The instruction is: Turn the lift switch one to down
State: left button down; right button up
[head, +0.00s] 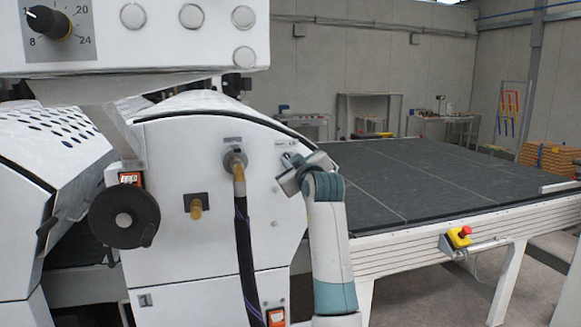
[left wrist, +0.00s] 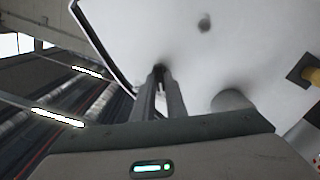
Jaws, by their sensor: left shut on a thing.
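The lift switch is a small dark knob (left wrist: 158,69) on the white side panel of the roller coater (head: 200,260). In the left wrist view it shows only as a dark bit at the fingertips, so which way it points cannot be told. My left gripper (left wrist: 160,75) is shut on it, its two grey fingers close together against the panel. In the head view my left gripper (head: 286,162) is at the panel's upper right, below a small label (head: 281,143), and hides most of the switch. My right gripper is not in view.
A hose fitting (head: 234,160) with a dark hose, a brass fitting (head: 195,207) and a black handwheel (head: 124,215) sit left of the gripper. A control box (head: 150,50) overhangs above. The dark conveyor bed (head: 420,175) extends right, with a red emergency button (head: 464,232) on its side.

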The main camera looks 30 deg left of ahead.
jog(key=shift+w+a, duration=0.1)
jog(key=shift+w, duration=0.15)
pick_arm(q)
jog(key=c, duration=1.8)
grip_release()
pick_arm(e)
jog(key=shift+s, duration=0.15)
